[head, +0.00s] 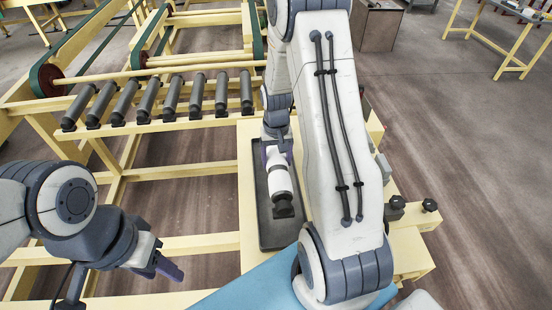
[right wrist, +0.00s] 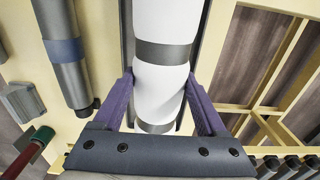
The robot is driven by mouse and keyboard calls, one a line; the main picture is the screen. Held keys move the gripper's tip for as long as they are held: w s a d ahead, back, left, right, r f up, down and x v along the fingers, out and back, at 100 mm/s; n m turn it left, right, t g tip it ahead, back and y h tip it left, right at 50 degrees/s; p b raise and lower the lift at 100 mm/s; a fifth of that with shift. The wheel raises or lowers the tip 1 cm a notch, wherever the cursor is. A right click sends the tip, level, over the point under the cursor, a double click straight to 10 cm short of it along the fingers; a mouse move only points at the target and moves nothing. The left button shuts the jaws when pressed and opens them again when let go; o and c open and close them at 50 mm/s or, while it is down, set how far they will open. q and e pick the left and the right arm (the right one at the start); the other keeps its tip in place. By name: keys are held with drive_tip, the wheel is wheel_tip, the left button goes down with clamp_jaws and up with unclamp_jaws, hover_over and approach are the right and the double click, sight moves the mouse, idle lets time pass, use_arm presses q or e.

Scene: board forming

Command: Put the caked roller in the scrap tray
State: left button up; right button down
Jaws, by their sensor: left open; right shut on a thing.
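The caked roller (head: 279,180) is white with grey bands and a dark end block, and lies lengthwise over a long dark tray (head: 271,237) on the cream bench. I cannot tell whether it touches the tray floor. My right gripper (head: 275,152) is shut on the roller near its far end. In the right wrist view the purple fingers of my right gripper (right wrist: 160,88) sit on either side of the white roller (right wrist: 165,80). My right arm hides part of the bench right of the tray. My left gripper (head: 166,267) is open and empty, low at the left, away from the tray.
A row of dark rollers (head: 172,95) sits in the cream conveyor frame at the back left. In the right wrist view, a grey roller with a blue band (right wrist: 64,50) lies beside the held one. A blue surface (head: 245,288) is at the front. Black knobs (head: 430,205) stand at the bench's right.

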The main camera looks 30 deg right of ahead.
drive_tip(key=shift+r, duration=0.15)
drive_tip(key=shift+f, duration=0.4)
drive_tip(key=shift+f+b, duration=2.85)
drive_tip(key=shift+f, duration=0.8)
drive_tip(key=shift+f+b, duration=0.4)
drive_tip(key=shift+f, duration=0.15)
unclamp_jaws()
drive_tip(key=shift+s, duration=0.1)
drive_tip(key=shift+a+f, duration=0.1)
